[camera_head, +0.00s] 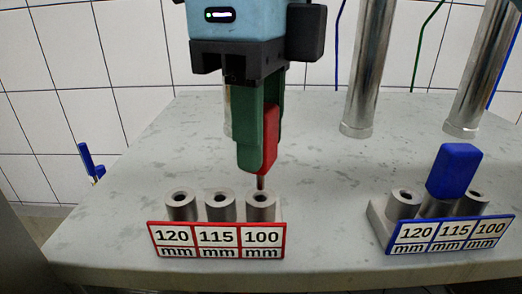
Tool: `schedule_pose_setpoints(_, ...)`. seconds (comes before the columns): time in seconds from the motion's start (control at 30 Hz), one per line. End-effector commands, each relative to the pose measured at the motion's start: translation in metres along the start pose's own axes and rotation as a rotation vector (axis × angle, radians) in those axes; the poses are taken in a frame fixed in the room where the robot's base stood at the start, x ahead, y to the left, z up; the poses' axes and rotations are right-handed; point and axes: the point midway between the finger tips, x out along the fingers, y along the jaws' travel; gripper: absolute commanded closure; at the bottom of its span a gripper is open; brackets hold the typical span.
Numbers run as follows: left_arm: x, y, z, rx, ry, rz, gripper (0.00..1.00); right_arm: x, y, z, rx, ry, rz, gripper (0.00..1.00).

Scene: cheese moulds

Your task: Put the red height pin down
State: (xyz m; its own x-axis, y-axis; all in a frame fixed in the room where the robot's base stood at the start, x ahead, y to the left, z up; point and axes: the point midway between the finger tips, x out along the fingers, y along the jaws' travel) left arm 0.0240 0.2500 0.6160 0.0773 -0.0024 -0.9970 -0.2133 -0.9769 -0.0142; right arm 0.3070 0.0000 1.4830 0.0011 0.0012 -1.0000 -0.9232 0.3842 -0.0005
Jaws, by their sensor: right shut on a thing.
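My right gripper (264,156), with green fingers, points down and is shut on the red height pin (270,137). The pin has a red block handle, partly hidden by the near finger, and a thin metal shank pointing down. The shank's tip appears just above or at the mouth of the 100 mm socket of the red-labelled holder (216,252); I cannot tell whether it has entered. That holder has three grey sockets marked 120, 115 and 100 mm, and the other two look empty. My left gripper is not in view.
A blue-labelled holder (442,236) stands at the right, with a blue block-handled pin (455,170) upright over its middle socket. Two metal columns (367,70) stand behind. A small blue object (87,160) is at the far left. The table (330,190) between the holders is clear.

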Motion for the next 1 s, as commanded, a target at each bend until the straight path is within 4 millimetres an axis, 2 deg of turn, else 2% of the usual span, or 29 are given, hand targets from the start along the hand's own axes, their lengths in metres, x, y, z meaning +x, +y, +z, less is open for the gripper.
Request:
schedule_pose_setpoints(0.1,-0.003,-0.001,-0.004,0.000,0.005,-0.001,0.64,0.018,0.000,-0.001,-0.001,0.003,0.002,0.91)
schedule_pose_setpoints(0.2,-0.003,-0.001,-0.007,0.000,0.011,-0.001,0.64,0.027,0.000,-0.001,-0.001,0.002,0.001,0.91)
schedule_pose_setpoints(0.47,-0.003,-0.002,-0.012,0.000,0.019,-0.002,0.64,0.029,0.000,0.000,-0.001,0.000,0.001,0.91)
schedule_pose_setpoints(0.77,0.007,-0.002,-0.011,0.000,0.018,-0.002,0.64,0.039,0.000,0.000,-0.001,0.001,0.001,0.91)
schedule_pose_setpoints(0.8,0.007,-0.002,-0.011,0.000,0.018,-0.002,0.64,0.039,0.000,0.000,-0.001,0.001,0.001,0.66)
schedule_pose_setpoints(0.97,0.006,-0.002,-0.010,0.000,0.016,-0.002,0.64,0.038,0.000,0.000,-0.001,0.001,0.001,0.46)
schedule_pose_setpoints(1.0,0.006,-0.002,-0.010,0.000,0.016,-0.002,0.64,0.038,0.000,0.000,-0.001,0.001,0.001,0.46)
